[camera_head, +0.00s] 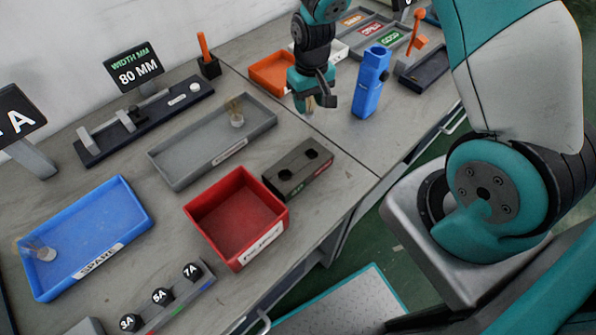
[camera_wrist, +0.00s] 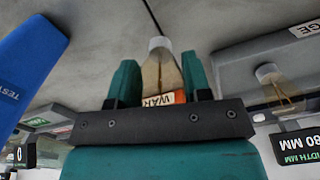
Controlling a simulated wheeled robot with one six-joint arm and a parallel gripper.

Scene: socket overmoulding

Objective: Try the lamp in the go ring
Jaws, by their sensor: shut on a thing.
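My gripper (camera_head: 314,97) is shut on a clear glass lamp (camera_wrist: 160,68), held between its two teal fingers in the wrist view. The lamp's pale end points away from the gripper. In the head view my gripper is at the top centre, with the lamp mostly hidden by it. The go ring appears to be one of two holes in a dark gauge block (camera_head: 286,181) with a green and a red mark, right of the red bin. My gripper is behind this block, apart from it. The block is not seen in the wrist view.
A grey tray (camera_head: 185,178) holds another lamp (camera_head: 237,112). A blue spare tray (camera_head: 100,225) holds one too. A red bin (camera_head: 193,212) stands beside the block. A tall blue tester (camera_head: 369,85) stands close right of my gripper. An orange tray (camera_head: 266,73) lies behind it.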

